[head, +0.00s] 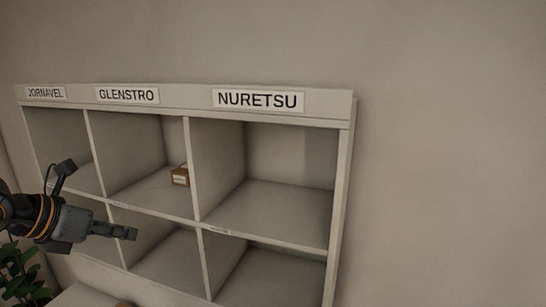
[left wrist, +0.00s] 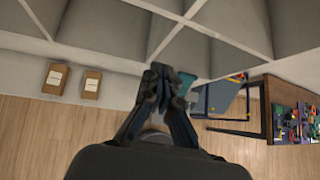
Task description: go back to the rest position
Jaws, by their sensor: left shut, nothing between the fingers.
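My left gripper (head: 125,232) is in front of the lower part of the shelf unit (head: 345,190) in the head view, at the left. Its fingers are together with nothing between them. The left wrist view also shows the closed fingertips (left wrist: 158,72), with shelf compartments beyond them. My right gripper shows in neither view.
The white shelf has labels JORNAVEL (head: 46,93), GLENSTRO (head: 128,95) and NURETSU (head: 258,100). A small brown box (head: 180,175) sits in the upper GLENSTRO compartment. A plant (head: 22,275) stands at lower left. The left wrist view shows two brown packages (left wrist: 56,78) and a cluttered table (left wrist: 268,100).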

